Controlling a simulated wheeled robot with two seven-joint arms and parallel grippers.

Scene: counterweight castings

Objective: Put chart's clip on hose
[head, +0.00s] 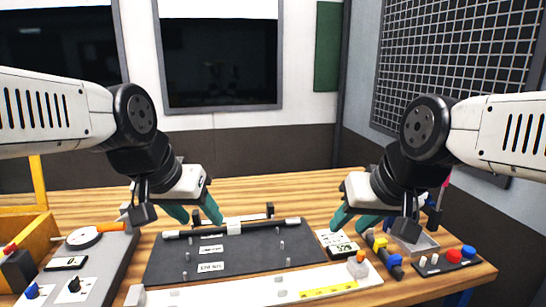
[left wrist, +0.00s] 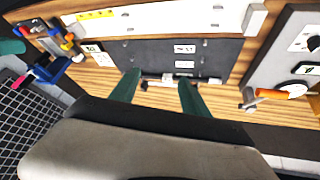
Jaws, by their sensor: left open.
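A dark bar with pale ends (head: 270,224), possibly the hose, lies along the back edge of a dark pegboard (head: 255,255). A white card with dark marks (head: 331,237), perhaps the chart, lies right of the board. My left gripper (head: 199,216) is open and empty, above the board's back left; in the left wrist view its fingers (left wrist: 157,95) point toward the bar, apart from it. My right gripper (head: 350,224) is open and empty near the card.
A white strip (head: 265,290) with a yellow label runs along the front. A grey panel with knobs and an orange-handled tool (head: 110,227) is at left, beside a yellow bin (head: 30,235). Coloured parts (head: 380,248) and a clear box (head: 415,243) crowd the right. Wood behind the board is mostly clear.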

